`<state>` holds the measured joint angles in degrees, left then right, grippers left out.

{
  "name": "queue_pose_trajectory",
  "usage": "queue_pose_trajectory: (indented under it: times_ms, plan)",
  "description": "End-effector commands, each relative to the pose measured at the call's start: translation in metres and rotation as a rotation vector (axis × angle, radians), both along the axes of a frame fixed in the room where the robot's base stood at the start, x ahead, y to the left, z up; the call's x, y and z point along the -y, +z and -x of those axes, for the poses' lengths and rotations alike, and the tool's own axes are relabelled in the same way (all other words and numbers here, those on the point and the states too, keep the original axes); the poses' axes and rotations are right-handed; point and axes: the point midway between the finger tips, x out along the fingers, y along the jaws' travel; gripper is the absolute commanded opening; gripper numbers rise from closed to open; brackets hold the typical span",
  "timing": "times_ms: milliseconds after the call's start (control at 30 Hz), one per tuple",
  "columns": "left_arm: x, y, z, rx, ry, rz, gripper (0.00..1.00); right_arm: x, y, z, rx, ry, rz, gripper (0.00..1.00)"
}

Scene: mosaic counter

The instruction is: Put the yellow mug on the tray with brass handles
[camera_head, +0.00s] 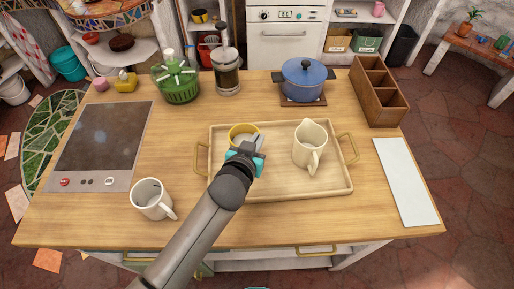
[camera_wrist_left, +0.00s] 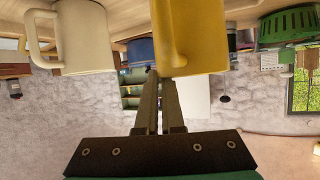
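The yellow mug (camera_head: 236,130), with a pale inside, is at the left part of the wooden tray (camera_head: 290,191) with brass handles. My left gripper (camera_head: 257,142) is at the mug's near right side and hides part of it. In the left wrist view, which looks upside down, the yellow mug (camera_wrist_left: 198,40) is at the fingertips of my left gripper (camera_wrist_left: 160,82). The fingers are close together near its handle and look shut on it. The mug's base is hidden, so I cannot tell whether it touches the tray. My right gripper is out of view.
A white mug (camera_head: 151,202) stands on the counter at the left, near the hob (camera_head: 100,140). A blue pot (camera_head: 303,76), a wooden divided box (camera_head: 377,92) and a white board (camera_head: 405,180) lie behind and right.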

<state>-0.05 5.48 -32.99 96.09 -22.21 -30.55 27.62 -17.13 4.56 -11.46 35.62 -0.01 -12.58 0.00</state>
Motion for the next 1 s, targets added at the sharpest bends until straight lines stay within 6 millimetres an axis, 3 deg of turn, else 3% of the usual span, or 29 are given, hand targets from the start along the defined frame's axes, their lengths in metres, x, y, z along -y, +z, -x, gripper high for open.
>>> queue_pose_trajectory:
  times_ms: [200,633,700,900,1000]
  plan:
    - [0.0,-0.028,0.0,0.002,0.0,0.0,0.0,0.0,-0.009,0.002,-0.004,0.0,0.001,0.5]
    - [0.001,-0.034,0.0,0.003,0.0,0.0,0.0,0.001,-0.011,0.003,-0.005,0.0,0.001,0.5]
    - [0.0,-0.035,0.001,-0.003,0.0,-0.001,0.12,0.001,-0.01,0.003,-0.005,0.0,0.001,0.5]
    - [0.0,-0.035,0.001,-0.003,0.0,-0.001,0.35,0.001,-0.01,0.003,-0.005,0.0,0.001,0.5]
    - [0.0,-0.035,0.001,-0.003,0.0,-0.002,0.35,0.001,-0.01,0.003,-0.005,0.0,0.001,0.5]
